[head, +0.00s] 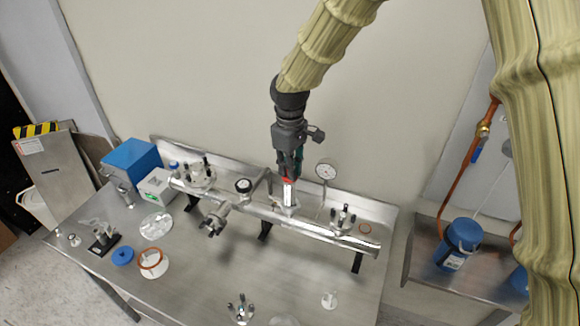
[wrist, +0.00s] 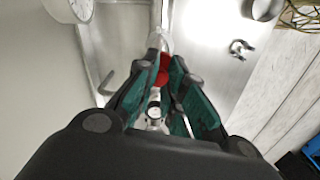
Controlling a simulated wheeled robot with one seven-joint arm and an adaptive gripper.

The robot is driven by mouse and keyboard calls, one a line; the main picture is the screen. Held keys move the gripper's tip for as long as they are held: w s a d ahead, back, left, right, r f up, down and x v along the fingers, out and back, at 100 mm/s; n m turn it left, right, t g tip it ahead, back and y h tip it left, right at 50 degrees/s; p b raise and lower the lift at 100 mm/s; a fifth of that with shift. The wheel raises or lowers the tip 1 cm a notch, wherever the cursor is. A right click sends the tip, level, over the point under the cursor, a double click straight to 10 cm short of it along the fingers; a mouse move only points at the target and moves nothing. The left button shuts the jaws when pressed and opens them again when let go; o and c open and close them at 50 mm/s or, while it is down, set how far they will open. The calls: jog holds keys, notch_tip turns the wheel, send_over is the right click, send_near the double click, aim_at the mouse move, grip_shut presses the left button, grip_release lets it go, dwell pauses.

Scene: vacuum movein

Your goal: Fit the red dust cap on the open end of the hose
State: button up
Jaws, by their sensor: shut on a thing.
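The red dust cap (wrist: 163,74) is between the fingertips of my gripper (wrist: 166,68) in the wrist view. In the head view my gripper (head: 289,172) points down over the steel manifold, with the cap (head: 287,181) showing red at its tips. The gripper is shut on the cap. A pale, partly clear piece (wrist: 159,42) shows just beyond the cap in the wrist view; it may be the hose end, but I cannot tell. I cannot tell whether it touches the cap. The fingers hide part of the cap.
The steel manifold (head: 325,234) runs across the bench (head: 190,275), with a dial gauge (head: 326,171) standing close right of my gripper. Clamps and valves rise from it. A blue box (head: 130,158) stands at left. Blue canisters (head: 462,236) stand on a shelf at right.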

jog(key=shift+f, duration=0.35)
dwell(0.5)
jog(key=o, duration=0.8)
jog(key=shift+c, duration=0.2)
jog(key=shift+r, duration=0.1)
notch_tip(320, 180, up, 12)
dwell(0.5)
